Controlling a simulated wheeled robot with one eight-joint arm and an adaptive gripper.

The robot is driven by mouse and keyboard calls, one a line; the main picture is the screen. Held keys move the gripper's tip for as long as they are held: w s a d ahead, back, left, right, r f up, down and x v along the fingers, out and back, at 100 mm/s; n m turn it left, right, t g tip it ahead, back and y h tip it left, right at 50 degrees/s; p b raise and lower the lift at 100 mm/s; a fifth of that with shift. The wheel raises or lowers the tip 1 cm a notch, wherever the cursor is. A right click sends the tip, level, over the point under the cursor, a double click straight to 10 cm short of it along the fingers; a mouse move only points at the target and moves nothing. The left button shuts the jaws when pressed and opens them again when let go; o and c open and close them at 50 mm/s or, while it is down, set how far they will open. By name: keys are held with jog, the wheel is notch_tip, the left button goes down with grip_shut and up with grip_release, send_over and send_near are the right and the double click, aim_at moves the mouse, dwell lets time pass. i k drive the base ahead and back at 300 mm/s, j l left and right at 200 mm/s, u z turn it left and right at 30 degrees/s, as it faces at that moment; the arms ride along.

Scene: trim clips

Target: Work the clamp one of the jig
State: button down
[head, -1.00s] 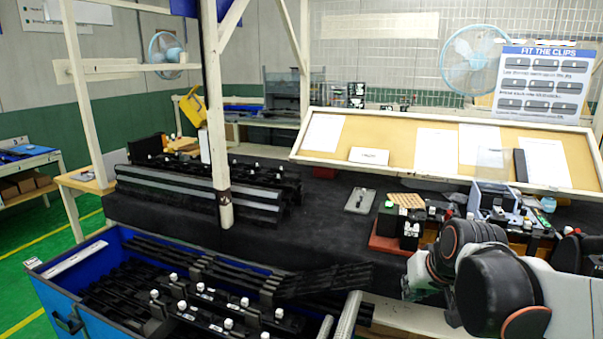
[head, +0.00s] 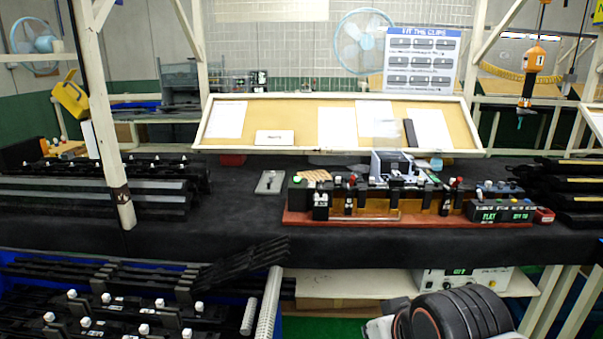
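The jig (head: 415,203) stands on the black bench in the head view, right of the middle. It is a long row of black blocks on a red-brown base, with several clamps along it. Small white, red and blue knobs stand on top. I cannot tell which clamp is clamp one. At its right end is a dark box with green displays (head: 502,211). Part of my arm shows at the bottom right, below the bench edge and apart from the jig. My gripper itself is not in view.
A cork board (head: 288,140) with papers leans behind the jig. Black trim parts (head: 92,190) are stacked at the left, and more (head: 570,185) at the right. A blue bin (head: 20,258) of parts fills the lower left. A white post (head: 108,130) rises at the left.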

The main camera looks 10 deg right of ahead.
aim_at(351, 181)
jog(key=i+l, duration=0.3)
jog(key=i, duration=0.2)
jog(key=i+l, duration=0.3)
jog(key=i, duration=0.2)
jog(key=i+l, duration=0.3)
jog(key=i, duration=0.2)
jog(key=u, duration=0.05)
